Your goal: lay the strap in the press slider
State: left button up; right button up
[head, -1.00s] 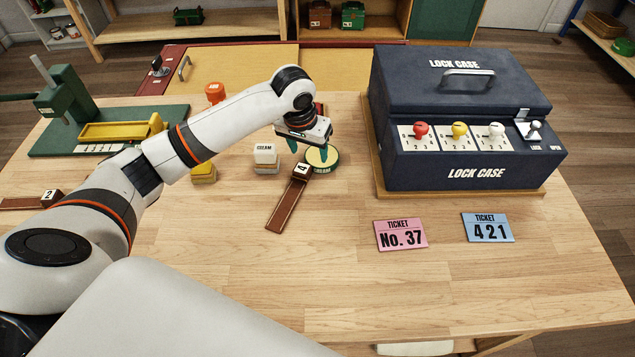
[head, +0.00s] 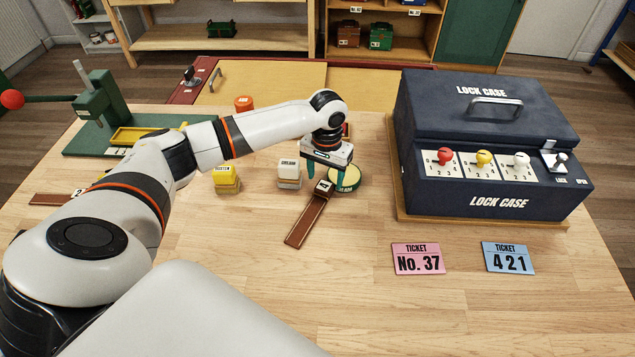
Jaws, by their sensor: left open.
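A brown strap (head: 306,220) with a block tagged 4 at its far end lies slantwise on the table. Another strap (head: 48,199), tagged 2, lies at the left, partly hidden by my arm. The green press (head: 103,98) stands at the back left, with a yellow slider (head: 128,136) on its base, partly hidden by my arm. My left gripper (head: 326,173) is open, pointing down just by the tagged end of strap 4. I cannot tell whether its fingers touch the block. My right gripper is not in view.
A round green ink pad (head: 348,180) sits right behind the strap's tagged end. Cream (head: 290,172) and yellow (head: 226,178) stamps stand to the left, an orange one (head: 244,103) behind. The lock case (head: 490,150) stands right. Pink (head: 418,259) and blue (head: 509,258) tickets lie in front; the front table is clear.

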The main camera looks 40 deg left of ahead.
pick_arm(q)
jog(key=shift+f, duration=1.4)
jog(key=shift+r, duration=0.1)
jog(key=c, duration=1.2)
